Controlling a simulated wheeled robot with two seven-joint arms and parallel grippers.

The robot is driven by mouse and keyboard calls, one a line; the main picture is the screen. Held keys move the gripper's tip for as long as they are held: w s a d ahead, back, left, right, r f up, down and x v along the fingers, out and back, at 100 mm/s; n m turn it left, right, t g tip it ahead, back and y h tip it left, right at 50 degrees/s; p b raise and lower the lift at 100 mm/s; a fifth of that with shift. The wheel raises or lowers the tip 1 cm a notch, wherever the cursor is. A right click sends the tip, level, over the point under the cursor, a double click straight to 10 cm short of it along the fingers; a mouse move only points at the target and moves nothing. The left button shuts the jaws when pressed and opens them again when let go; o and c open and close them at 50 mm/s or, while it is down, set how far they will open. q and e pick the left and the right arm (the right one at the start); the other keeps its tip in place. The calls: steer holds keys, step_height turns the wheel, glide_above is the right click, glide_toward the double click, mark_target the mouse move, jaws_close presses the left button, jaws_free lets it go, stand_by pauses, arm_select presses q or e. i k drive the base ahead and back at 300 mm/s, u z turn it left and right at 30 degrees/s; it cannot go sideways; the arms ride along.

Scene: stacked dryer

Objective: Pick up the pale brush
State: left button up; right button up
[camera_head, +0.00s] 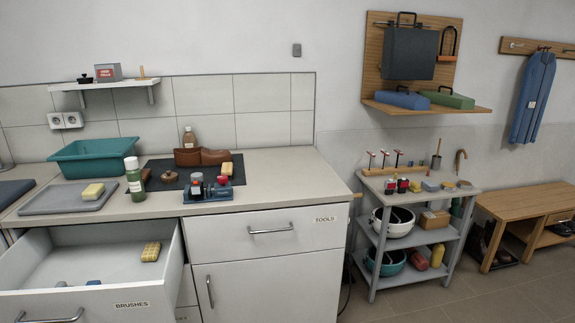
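I cannot surely tell which thing is the pale brush. A pale yellow block (93,191) lies on the grey tray (66,198) on the counter at the left. A yellow-tan block (227,168) is by the brown shoe (202,157) on the dark mat. A yellow patterned block (151,251) lies in the open drawer labelled BRUSHES (133,304), towards its right side. Neither of my grippers is in view.
A teal basin (95,160), a green bottle (134,179) and a blue caddy (208,190) stand on the counter. The TOOLS drawer (268,230) is shut. A grey trolley (415,239) with several items stands right of the cabinet. The counter's right part is clear.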

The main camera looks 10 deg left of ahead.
mark_target(228, 168)
steer(key=z, duration=0.7)
steer(key=i, duration=2.05)
steer(key=u, duration=0.7)
